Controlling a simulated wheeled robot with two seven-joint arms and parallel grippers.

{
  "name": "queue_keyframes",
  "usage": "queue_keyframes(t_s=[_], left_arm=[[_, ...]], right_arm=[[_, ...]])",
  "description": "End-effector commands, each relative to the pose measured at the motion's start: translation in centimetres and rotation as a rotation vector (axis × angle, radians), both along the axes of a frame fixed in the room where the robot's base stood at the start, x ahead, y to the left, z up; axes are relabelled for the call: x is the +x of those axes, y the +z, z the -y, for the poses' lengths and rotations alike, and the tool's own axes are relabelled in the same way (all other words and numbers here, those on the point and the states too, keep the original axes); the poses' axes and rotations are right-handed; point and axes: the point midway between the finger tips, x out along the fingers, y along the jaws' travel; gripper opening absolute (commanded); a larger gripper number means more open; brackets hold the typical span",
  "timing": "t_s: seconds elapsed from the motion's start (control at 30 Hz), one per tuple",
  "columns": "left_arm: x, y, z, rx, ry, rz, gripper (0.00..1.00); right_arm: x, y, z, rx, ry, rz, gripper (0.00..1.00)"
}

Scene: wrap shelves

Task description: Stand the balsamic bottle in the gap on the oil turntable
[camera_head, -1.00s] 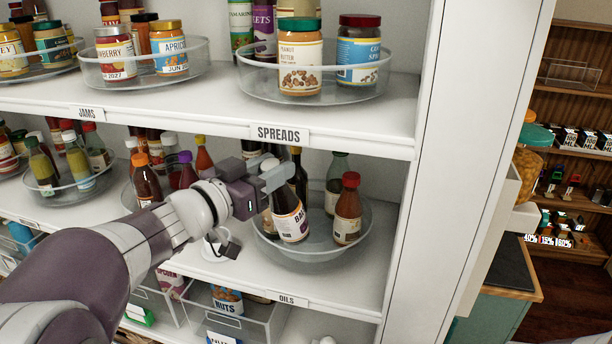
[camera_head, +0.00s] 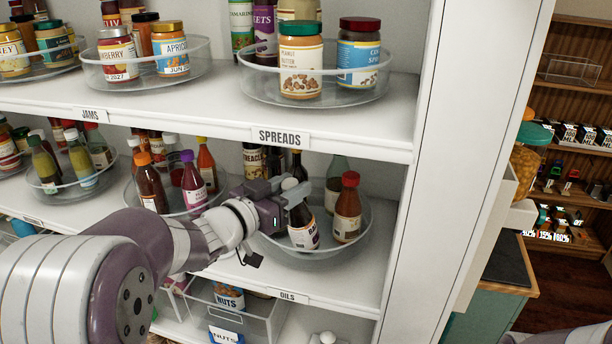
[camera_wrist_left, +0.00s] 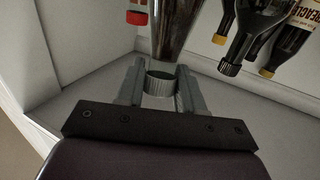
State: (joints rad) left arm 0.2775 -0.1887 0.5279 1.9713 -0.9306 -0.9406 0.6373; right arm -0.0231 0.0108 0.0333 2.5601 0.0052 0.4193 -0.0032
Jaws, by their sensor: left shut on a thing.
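The balsamic bottle (camera_head: 304,232) is dark with a white label. It stands roughly upright within the oil turntable's outline. The clear round turntable (camera_head: 325,252) is on the middle shelf above the OILS label. My left gripper (camera_head: 291,192) is shut on the bottle's neck, near its top. In the left wrist view the bottle (camera_wrist_left: 177,30) runs between the two fingers, with its ridged cap toward me. A red-capped bottle (camera_head: 347,212) stands just right of it, and a dark green bottle (camera_head: 334,185) behind. The bottle's base contact is unclear. My right gripper is out of view.
The SPREADS shelf (camera_head: 200,113) hangs close above my left gripper. A second turntable with sauce bottles (camera_head: 193,185) stands to the left. A shelf upright (camera_head: 430,200) bounds the right side. Bare shelf (camera_head: 375,255) shows right of the oil turntable.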

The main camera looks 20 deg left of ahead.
Motion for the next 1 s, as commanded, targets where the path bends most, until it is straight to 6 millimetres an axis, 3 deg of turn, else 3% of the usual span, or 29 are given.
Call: queue_keyframes(t_s=[0.07,0.27,0.7,1.0], left_arm=[[0.5,0.7,0.3,0.012,-0.002,-0.022,0.0],[1.2,0.7,0.6,0.03,0.0,-0.064,0.0],[4.4,1.3,2.0,0.107,-0.001,-0.229,0.0],[4.4,-0.7,2.0,0.108,0.001,-0.233,0.0]], right_arm=[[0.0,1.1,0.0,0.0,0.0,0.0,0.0],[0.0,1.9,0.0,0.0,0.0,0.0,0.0],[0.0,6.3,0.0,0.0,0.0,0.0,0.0],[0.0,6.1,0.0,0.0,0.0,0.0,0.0]])
